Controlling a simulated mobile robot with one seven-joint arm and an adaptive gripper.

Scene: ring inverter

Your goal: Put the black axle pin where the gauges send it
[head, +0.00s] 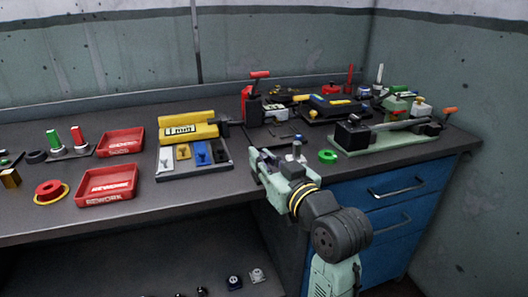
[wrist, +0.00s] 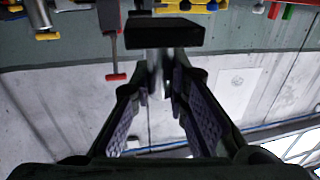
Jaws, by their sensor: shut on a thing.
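My gripper (wrist: 158,88) is shut on a piece with a grey shaft and a wide black end (wrist: 165,33), which looks like the black axle pin. In the head view my gripper (head: 283,163) is above the bench's front edge. A small grey, dark-topped part (head: 297,147) shows at its fingers; I cannot tell how it sits. A green gauge-like cylinder (head: 53,140) and a red one (head: 77,137) stand on a holder at the left. A yellow measuring tool with a display (head: 187,128) lies behind a tray of grey, yellow, blue and black pieces (head: 193,174).
Two red lettered trays (head: 108,185) (head: 121,143) lie left of centre; the nearer reads REWORK. A red ring part (head: 48,190) is at the left. A green ring (head: 328,156) and a green fixture (head: 388,137) are at the right. Blue drawers (head: 395,195) are below.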

